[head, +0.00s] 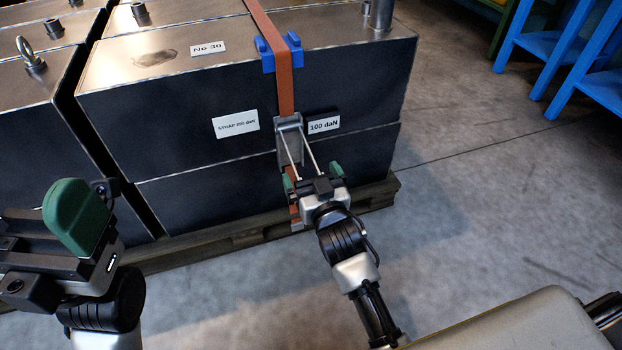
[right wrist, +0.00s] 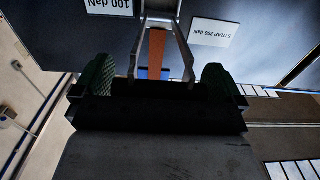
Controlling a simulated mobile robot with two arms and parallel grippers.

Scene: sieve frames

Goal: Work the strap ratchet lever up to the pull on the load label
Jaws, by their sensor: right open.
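The strap ratchet (head: 289,128) sits on the orange strap (head: 285,92) on the front of the dark block. Its lever (head: 308,155) has two thin side arms sloping down and outward; the lever also shows in the right wrist view (right wrist: 186,60). One white label (head: 324,125) reads "100 daN", and another (head: 236,124) seems to read "STRAP 200 daN". My right gripper (head: 314,179) is open at the lever's lower end, its green fingers either side of it. Contact is hidden. My left gripper (head: 75,217) is at the lower left, away from the ratchet; its opening is unclear.
The dark block (head: 170,145), marked "No 30", rests on a wooden pallet (head: 225,238). A blue corner guard (head: 267,56) holds the strap at the top edge. Blue shelving (head: 570,45) stands back right. Floor at right is clear.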

